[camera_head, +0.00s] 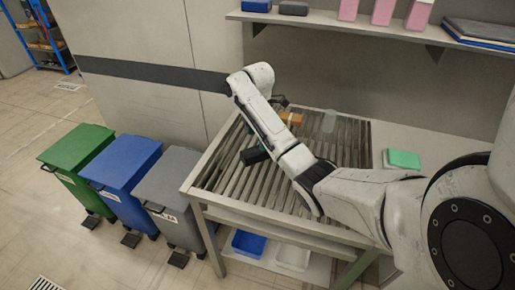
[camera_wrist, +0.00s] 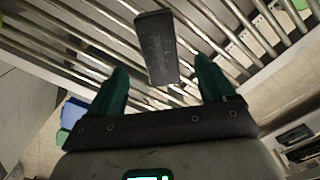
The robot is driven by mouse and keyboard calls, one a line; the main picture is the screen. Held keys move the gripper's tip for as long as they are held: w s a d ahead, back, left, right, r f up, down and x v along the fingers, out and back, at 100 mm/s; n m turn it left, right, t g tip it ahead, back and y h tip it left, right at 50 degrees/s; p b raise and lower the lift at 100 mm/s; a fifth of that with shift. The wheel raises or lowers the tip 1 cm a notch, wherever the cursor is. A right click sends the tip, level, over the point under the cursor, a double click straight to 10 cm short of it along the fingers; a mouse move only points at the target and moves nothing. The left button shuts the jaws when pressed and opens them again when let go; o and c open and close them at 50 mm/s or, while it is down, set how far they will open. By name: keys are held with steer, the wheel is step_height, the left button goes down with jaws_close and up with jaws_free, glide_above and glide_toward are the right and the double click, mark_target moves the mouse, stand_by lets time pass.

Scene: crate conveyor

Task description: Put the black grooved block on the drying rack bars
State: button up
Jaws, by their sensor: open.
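The black block (camera_wrist: 157,48) lies over the metal bars of the drying rack (camera_wrist: 75,38) in the wrist view. Its near end reaches between the tips of my gripper (camera_wrist: 161,68), whose green fingers are open and apart from it on both sides. The depth between fingers and block is hard to judge. In the head view a dark block (camera_head: 254,155) shows on the left part of the rack (camera_head: 232,184), beside my arm. My gripper is mostly hidden behind my arm there.
An orange-brown block (camera_head: 291,119) and a clear container (camera_head: 329,121) are at the back of the rack. A green item (camera_head: 404,159) lies on the counter to the right. Green (camera_head: 78,160), blue (camera_head: 123,172) and grey (camera_head: 172,190) bins stand left. A shelf (camera_head: 370,28) runs above.

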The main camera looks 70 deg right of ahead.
mark_target(257, 150)
step_height(257, 150, up, 5)
steer(key=p, duration=0.4)
steer(key=w+a+f, duration=0.1)
steer(key=a+f, duration=0.1)
steer(key=a, duration=0.4)
steer(key=w+a+f+m, duration=0.1)
steer(key=a+f, duration=0.2)
steer(key=a, duration=0.3)
steer(key=w+a+f+m+t+y, duration=0.1)
steer(key=a+f, duration=0.1)
steer(key=a, duration=0.4)
steer(key=shift+w+f, duration=0.35)
steer(key=s+a+f+m, duration=0.3)
steer(key=s+a, duration=0.3)
steer(key=a, duration=0.2)
steer(key=s+a+f+m, duration=0.3)
steer(key=s+a, duration=0.2)
steer(key=a, duration=0.4)
steer(key=s+r+m+h, duration=0.1)
steer(key=s+m, duration=0.1)
steer(key=s, duration=0.8)
steer(key=shift+s+r+m, duration=0.2)
steer(key=shift+r+m, duration=0.15)
steer(key=shift+m, duration=0.05)
steer(key=shift+a, duration=0.1)
